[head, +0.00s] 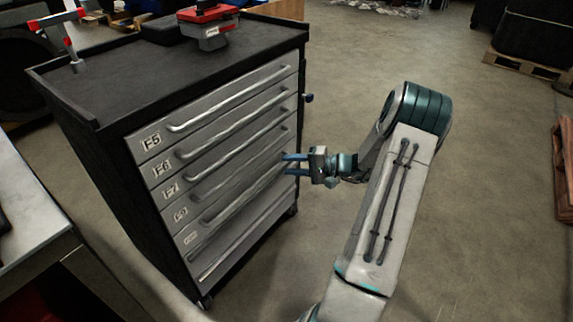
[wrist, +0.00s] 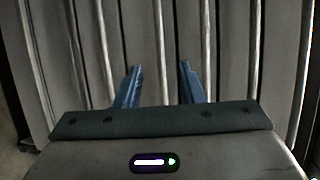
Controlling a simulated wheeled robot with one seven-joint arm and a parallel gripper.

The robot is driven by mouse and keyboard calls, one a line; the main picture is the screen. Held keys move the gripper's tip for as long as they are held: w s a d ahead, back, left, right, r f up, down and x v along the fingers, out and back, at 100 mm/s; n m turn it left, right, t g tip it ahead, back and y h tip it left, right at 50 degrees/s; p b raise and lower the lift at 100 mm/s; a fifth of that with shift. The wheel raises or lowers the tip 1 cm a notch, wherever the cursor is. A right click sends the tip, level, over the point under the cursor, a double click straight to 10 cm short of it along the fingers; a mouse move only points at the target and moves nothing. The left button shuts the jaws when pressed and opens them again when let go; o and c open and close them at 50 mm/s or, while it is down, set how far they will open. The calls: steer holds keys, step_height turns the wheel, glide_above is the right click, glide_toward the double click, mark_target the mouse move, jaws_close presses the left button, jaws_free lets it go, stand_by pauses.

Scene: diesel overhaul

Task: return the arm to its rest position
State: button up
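My gripper (head: 291,164) is at the right edge of the front of a drawer cabinet (head: 85,160) in the head view. The cabinet's grey drawer fronts and long bar handles (wrist: 207,50) fill the view behind the fingers. I cannot tell whether a fingertip touches the cabinet. My arm (head: 385,210) reaches up from the bottom of the head view and bends down at the elbow toward the cabinet.
The drawers look shut. A red and grey tool (head: 212,25) and a dark case (head: 162,30) are on the cabinet top. A workbench (head: 30,200) stands at left. A pallet (head: 530,66) lies at far right.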

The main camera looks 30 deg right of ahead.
steer(key=shift+a+r, duration=0.1)
stand_by(0.3)
steer(key=s+a+r+n+g+h+p, duration=0.25)
steer(key=s+a+r+g+p, duration=0.2)
steer(key=a+r, duration=0.4)
steer(key=s+a+r+n+g+h+p, duration=0.1)
steer(key=s+a+r+n+g+p, duration=0.25)
steer(key=s+a+r+g, duration=0.35)
steer(key=s+a+r+n+t+h+p, duration=0.3)
steer(key=s+r+h+p, duration=0.5)
steer(key=s+r, duration=0.5)
step_height(320, 180, up, 4)
steer(key=shift+a+f+p, duration=0.2)
steer(key=shift+a+p, duration=0.65)
steer(key=shift+p, duration=0.25)
steer(key=shift+t, duration=0.25)
